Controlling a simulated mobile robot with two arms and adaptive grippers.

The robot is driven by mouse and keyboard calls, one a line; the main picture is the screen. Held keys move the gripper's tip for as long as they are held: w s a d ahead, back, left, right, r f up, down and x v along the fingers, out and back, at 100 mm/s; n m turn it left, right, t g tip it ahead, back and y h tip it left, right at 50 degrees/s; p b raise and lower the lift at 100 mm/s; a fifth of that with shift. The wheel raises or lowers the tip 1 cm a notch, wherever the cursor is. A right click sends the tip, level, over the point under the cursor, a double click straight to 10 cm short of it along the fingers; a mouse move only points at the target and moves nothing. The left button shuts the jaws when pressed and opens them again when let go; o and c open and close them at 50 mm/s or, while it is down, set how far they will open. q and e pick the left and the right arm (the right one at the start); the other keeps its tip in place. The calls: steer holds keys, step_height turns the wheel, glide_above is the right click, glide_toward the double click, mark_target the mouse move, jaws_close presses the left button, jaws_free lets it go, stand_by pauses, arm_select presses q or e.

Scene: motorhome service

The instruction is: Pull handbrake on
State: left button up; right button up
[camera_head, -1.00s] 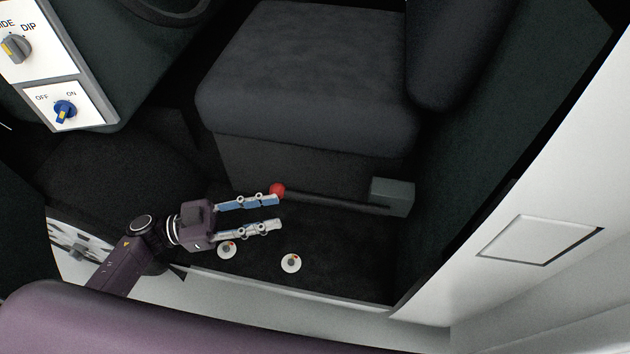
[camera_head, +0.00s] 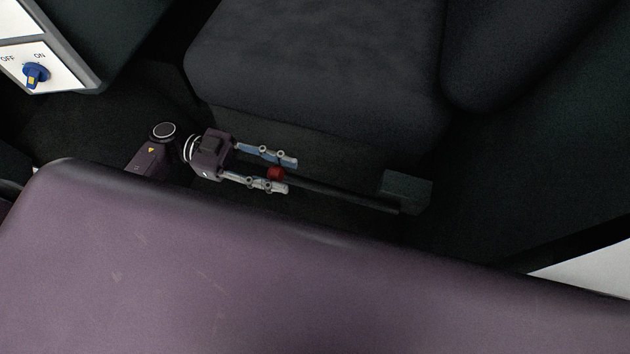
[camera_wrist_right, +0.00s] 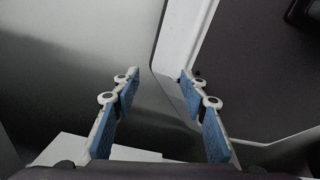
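The handbrake is a dark lever (camera_head: 340,193) with a red knob (camera_head: 275,173) at its left end. It runs low beside the seat to a grey-green base block (camera_head: 407,191) on the right. My left gripper (camera_head: 291,175) is open, with its two fingers on either side of the red knob in the head view. A gap shows between knob and fingers on at least one side; contact cannot be told. My right gripper (camera_wrist_right: 160,85) shows only in the right wrist view, open with nothing between its fingers.
A dark seat (camera_head: 310,70) stands just behind the lever. A panel with a blue OFF/ON knob (camera_head: 36,74) is at the upper left. A large purple surface, part of my body, covers the foreground. A pale panel (camera_wrist_right: 185,45) edge lies beyond the right gripper.

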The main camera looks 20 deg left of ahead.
mark_target(309, 182)
arm_select(q)
step_height(309, 182, down, 2)
steer(key=shift+w+f, duration=0.15)
steer(key=shift+f, duration=0.1)
steer(key=d, duration=0.2)
steer(key=d+p, duration=0.1)
steer(key=d, duration=0.3)
steer(key=shift+d+r+p, duration=0.1)
steer(key=shift+r+p, duration=0.2)
steer(key=shift+d+f, duration=0.1)
steer(key=shift+d, duration=0.6)
steer(key=c, duration=0.8)
jaws_close()
arm_select(e)
steer(key=shift+w+d+r, duration=0.2)
steer(key=shift+w+r, duration=0.2)
steer(key=shift+w, duration=0.2)
steer(key=shift+w+d+r, duration=0.2)
steer(key=shift+w+r, duration=0.2)
steer(key=shift+w, duration=0.15)
steer(key=shift+a, duration=0.2)
